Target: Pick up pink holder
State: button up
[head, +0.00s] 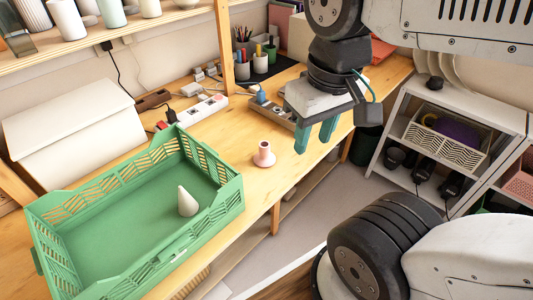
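The pink holder (264,154) is a small, pale pink piece with a wide base and a narrower neck. It stands upright on the wooden table (228,158), to the right of the green crate. My gripper (315,140) has two teal fingers pointing down, to the right of the holder and apart from it. The fingers are spread with a gap between them, and nothing shows between them.
A green crate (238,188) on the table holds a white cone-shaped piece (187,201). Power strips (196,111) with cables and pen cups (243,70) stand behind. A white shelf (402,97) with a basket is at right. The table's front edge lies close to the holder.

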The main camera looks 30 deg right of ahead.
aim_at(264, 159)
jog(key=k, duration=1.1)
jog(key=z, duration=0.45)
jog(key=i, duration=0.7)
jog(key=z, duration=0.65)
